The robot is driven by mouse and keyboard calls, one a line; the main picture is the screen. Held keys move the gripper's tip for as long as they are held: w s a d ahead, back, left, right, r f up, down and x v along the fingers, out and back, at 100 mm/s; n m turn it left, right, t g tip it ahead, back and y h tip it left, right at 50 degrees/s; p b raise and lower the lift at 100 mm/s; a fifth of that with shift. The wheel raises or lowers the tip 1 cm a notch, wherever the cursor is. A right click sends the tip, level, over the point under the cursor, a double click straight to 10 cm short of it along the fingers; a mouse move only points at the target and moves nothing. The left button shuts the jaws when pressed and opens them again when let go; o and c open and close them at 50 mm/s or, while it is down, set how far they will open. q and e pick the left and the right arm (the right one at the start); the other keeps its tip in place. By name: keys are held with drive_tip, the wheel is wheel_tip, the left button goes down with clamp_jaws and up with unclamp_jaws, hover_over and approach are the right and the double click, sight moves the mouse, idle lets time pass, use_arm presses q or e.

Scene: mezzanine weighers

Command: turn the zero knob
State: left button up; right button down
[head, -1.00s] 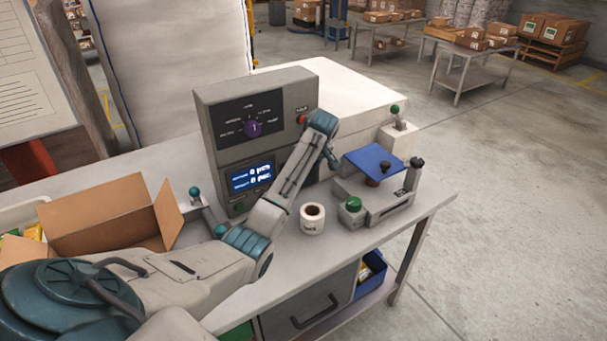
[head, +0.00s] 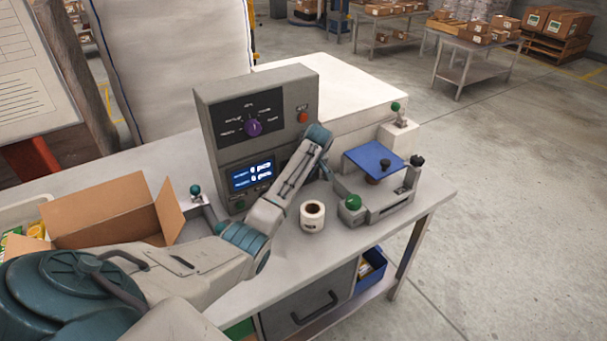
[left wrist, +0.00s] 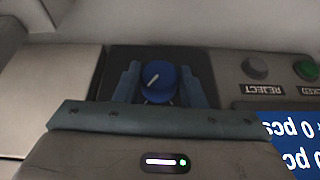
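A blue knob (left wrist: 157,82) with a white pointer line sits on a dark panel in the left wrist view. The pointer slants up and to the right in that picture. My left gripper (left wrist: 159,88) has its two blue-grey fingers on either side of this knob, very close to it. I cannot tell whether they touch it. In the head view my left arm hides this knob and the gripper. The weigher's grey console (head: 208,120) stands on the bench with a purple selector knob (head: 253,128) and a lit display (head: 252,176). My right gripper is not in view.
A REJECT button (left wrist: 255,67) and a green button (left wrist: 306,68) are beside the blue knob. A label roll (head: 312,215) and a blue-topped scale (head: 373,160) stand right of my arm. An open cardboard box (head: 105,215) is at left.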

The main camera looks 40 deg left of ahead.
use_arm(q)
drive_tip(key=shift+s+a+n+t+h+p, duration=0.15)
drive_tip(key=shift+t+h+p, duration=0.1)
drive_tip(key=shift+t+p, duration=0.25)
drive_tip(key=shift+s+d+n+t+h+p, duration=0.15)
drive_tip(key=shift+t+h+p, duration=0.1)
drive_tip(key=shift+t+p, duration=0.25)
drive_tip(key=shift+a+t+h, duration=0.15)
drive_tip(key=shift+t+h, duration=0.15)
drive_tip(key=shift+t, duration=0.7)
drive_tip(key=shift+f+n+t+h, duration=0.1)
drive_tip(key=shift+n+t+h, duration=0.25)
drive_tip(key=shift+t, duration=0.65)
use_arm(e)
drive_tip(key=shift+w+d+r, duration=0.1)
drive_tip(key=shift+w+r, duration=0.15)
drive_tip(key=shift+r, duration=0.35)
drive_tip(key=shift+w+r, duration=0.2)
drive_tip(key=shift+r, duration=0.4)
use_arm(q)
drive_tip(key=o, duration=1)
drive_tip(key=shift+s, duration=0.1)
